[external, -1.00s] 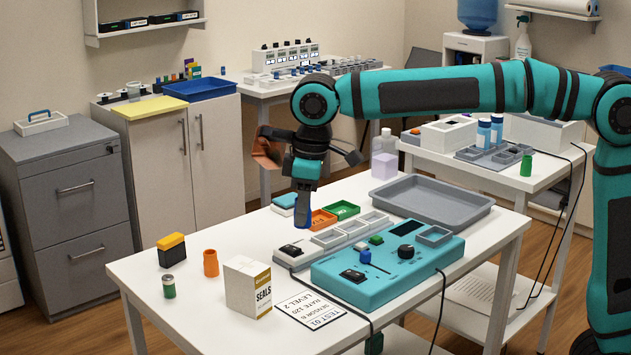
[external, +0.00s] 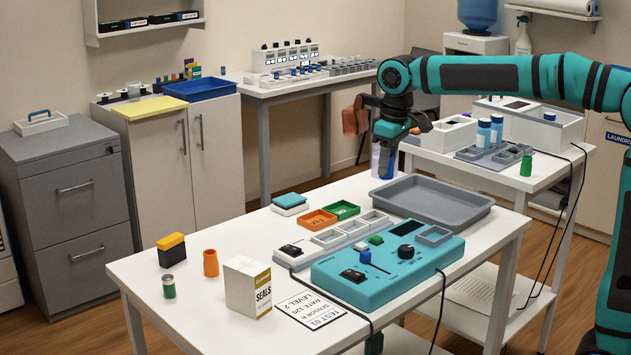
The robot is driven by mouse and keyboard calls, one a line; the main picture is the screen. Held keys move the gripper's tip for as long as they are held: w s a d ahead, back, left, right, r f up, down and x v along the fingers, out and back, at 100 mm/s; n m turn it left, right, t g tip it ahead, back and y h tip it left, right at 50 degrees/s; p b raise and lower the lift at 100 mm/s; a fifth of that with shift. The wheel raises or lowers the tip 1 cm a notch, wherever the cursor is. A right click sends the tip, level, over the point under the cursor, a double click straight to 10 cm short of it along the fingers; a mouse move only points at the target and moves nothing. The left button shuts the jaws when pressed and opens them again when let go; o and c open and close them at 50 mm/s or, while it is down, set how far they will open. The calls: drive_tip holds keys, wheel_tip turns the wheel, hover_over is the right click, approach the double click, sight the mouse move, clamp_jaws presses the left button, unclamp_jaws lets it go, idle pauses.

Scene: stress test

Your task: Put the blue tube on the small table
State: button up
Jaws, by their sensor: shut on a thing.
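A smaller white table (external: 563,161) stands behind at the right, to the right of my gripper. It bears two blue-capped bottles (external: 484,133), a grey rack (external: 470,154), a green bottle (external: 526,165) and white bins. My gripper is apart from that table.
The grey tray (external: 480,208) and the teal device (external: 330,275) fill the right part of the front table. Dark cables (external: 571,200) hang at the right table's side. The front table's left part has bare room.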

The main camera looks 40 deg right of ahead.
drive_tip(key=d, duration=0.5)
drive_tip(key=shift+m, duration=0.4)
drive_tip(key=shift+s+a+f, duration=0.1)
drive_tip(key=shift+s+f, duration=0.05)
drive_tip(key=shift+f, duration=3.65)
drive_tip(key=shift+s+a+f, duration=0.1)
drive_tip(key=shift+f, duration=3.65)
drive_tip(key=shift+f, duration=0.15)
drive_tip(key=o, duration=1)
drive_tip(key=shift+c, duration=0.2)
wheel_tip(320, 180, up, 12)
drive_tip(key=s, duration=0.1)
drive_tip(key=shift+s+d, duration=0.2)
